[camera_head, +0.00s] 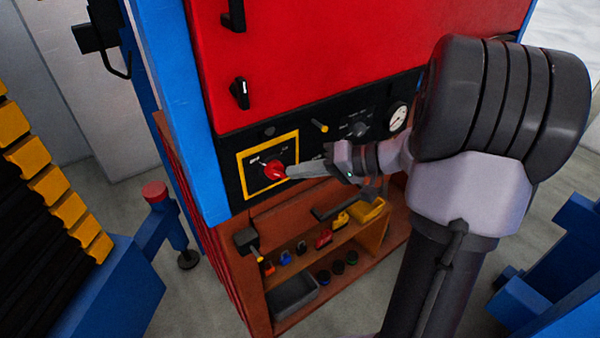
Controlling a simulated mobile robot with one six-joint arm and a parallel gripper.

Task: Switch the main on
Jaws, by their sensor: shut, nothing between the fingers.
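The main switch is a red rotary knob (274,169) on a black plate with a yellow frame (240,175), low on the left of the black control panel (228,165). My gripper (288,172) comes in from the right and is shut, its fingertips at the right side of the red knob. I cannot tell whether they touch it. The fingers hold nothing. Small white lettering shows above the knob, too small to read. The knob's exact angle is hard to tell, as the fingertips lie close against it.
Right of the switch are a yellow-tipped lever (319,126), a black knob (357,129) and a gauge (397,117). A red door (300,60) is above. Below is an open shelf (335,247) with small items and a grey bin (292,296). A blue post (178,110) stands left.

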